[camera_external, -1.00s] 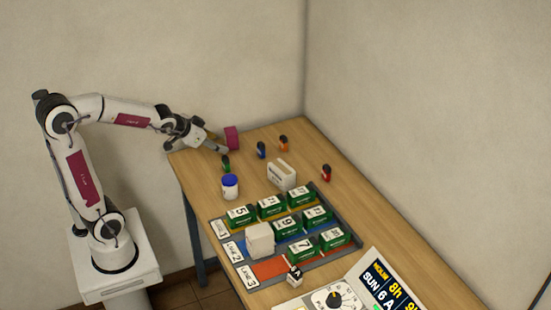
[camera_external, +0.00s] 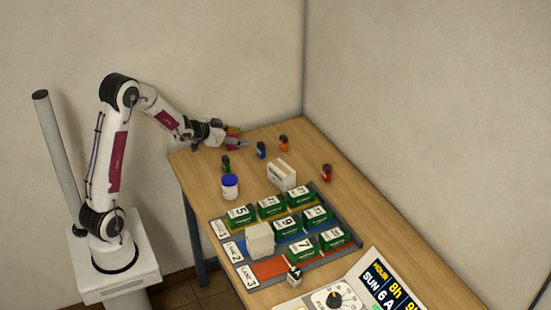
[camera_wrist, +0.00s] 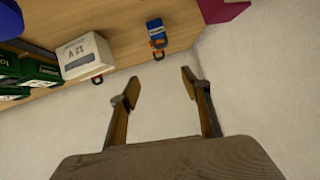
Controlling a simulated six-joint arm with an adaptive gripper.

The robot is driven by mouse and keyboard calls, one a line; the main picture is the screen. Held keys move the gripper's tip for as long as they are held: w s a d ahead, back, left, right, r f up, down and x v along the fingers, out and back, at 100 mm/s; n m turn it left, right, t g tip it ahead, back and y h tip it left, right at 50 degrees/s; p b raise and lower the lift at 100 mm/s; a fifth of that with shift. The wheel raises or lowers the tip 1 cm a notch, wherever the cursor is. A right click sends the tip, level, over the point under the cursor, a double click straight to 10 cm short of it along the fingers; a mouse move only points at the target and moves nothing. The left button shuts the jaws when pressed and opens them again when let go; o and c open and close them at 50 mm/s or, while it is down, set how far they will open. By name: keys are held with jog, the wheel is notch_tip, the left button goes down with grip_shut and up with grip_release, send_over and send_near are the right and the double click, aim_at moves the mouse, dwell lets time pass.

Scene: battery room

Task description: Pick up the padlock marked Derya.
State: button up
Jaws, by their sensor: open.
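Several small padlocks stand on the table in the external view: green (camera_external: 225,163), blue (camera_external: 261,150), orange (camera_external: 283,143) and red (camera_external: 326,174). Their names are too small to read, so I cannot tell which is marked Derya. My gripper (camera_external: 238,143) is above the table's far left part, left of the blue padlock and touching none. In the wrist view, my gripper (camera_wrist: 160,86) is open and empty. The blue padlock (camera_wrist: 155,28) shows beyond the fingers with unreadable writing. The orange padlock (camera_wrist: 157,44) is partly hidden behind it. A red padlock (camera_wrist: 97,79) peeks out behind a white box.
The white box (camera_external: 282,176) stands near the padlocks. A blue-lidded jar (camera_external: 230,187) and a lane tray (camera_external: 345,238) with several green batteries are nearer. A magenta block (camera_wrist: 224,8) lies near my gripper. Walls border the table (camera_external: 380,220).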

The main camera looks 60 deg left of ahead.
jog(key=t+h, duration=0.1)
jog(key=t, duration=0.1)
send_near(261, 149)
jog(key=a, duration=0.1)
jog(key=w+a, duration=0.1)
jog(key=shift+a, duration=0.4)
jog(key=shift+a+f+h, duration=0.2)
jog(key=shift+f+h, duration=0.1)
jog(key=shift+f, duration=0.25)
jog(key=shift+w, duration=0.15)
jog(key=shift+x, duration=1.2)
jog(key=shift+w+d+f, duration=0.15)
jog(key=shift+w+f, duration=0.05)
jog(key=shift+w, duration=0.65)
jog(key=shift+w+d+f, duration=0.15)
jog(key=shift+w+d, duration=0.05)
jog(key=shift+w, duration=0.7)
jog(key=shift+x, duration=0.85)
jog(key=c, duration=1.2)
